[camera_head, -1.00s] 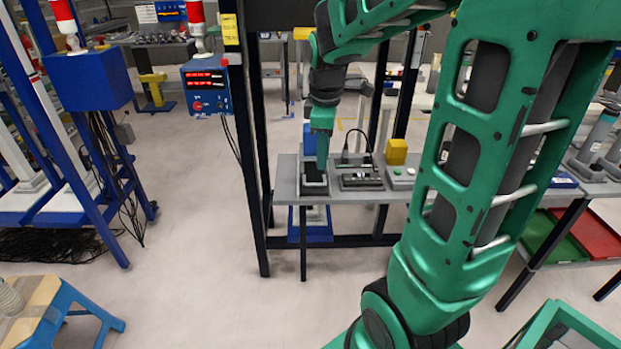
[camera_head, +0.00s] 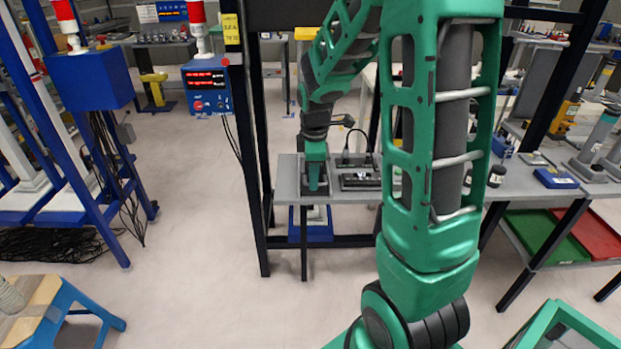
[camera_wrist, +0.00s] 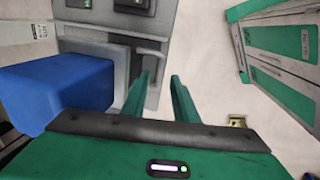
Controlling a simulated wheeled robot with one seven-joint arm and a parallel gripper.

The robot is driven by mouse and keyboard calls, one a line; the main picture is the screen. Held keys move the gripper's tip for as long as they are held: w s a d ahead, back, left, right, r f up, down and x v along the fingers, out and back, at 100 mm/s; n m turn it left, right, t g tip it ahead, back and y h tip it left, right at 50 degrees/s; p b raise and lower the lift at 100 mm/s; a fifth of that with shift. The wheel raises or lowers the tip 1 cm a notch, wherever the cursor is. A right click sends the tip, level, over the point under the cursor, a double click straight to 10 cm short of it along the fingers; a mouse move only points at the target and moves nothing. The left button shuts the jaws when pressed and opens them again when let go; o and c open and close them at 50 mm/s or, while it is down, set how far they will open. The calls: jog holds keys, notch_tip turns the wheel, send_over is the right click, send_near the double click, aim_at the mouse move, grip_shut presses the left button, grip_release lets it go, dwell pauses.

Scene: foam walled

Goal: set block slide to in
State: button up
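The block slide seems to be the grey fixture (camera_wrist: 98,44) at the top left of the wrist view, with a pale block-like part and a thin grey bar (camera_wrist: 150,52) to its right. Whether the block sits in or out I cannot tell. My gripper (camera_wrist: 161,80) has its two green fingers apart, with a gap between them and nothing seen held. The left fingertip overlaps the fixture's right part in view; contact is unclear. In the head view my gripper (camera_head: 315,182) points down over the left end of the grey table (camera_head: 345,197) and hides most of the fixture there.
A blue block-like body (camera_wrist: 65,90) stands close left of the fingers in the wrist view. A dark device (camera_head: 360,181) with a cable lies right of my gripper. Black frame posts (camera_head: 255,170) stand left of the table. Open floor (camera_head: 190,220) lies further left.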

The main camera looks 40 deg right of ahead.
jog(key=shift+f, duration=0.25)
grip_shut()
jog(key=shift+w, duration=0.1)
dwell(1.2)
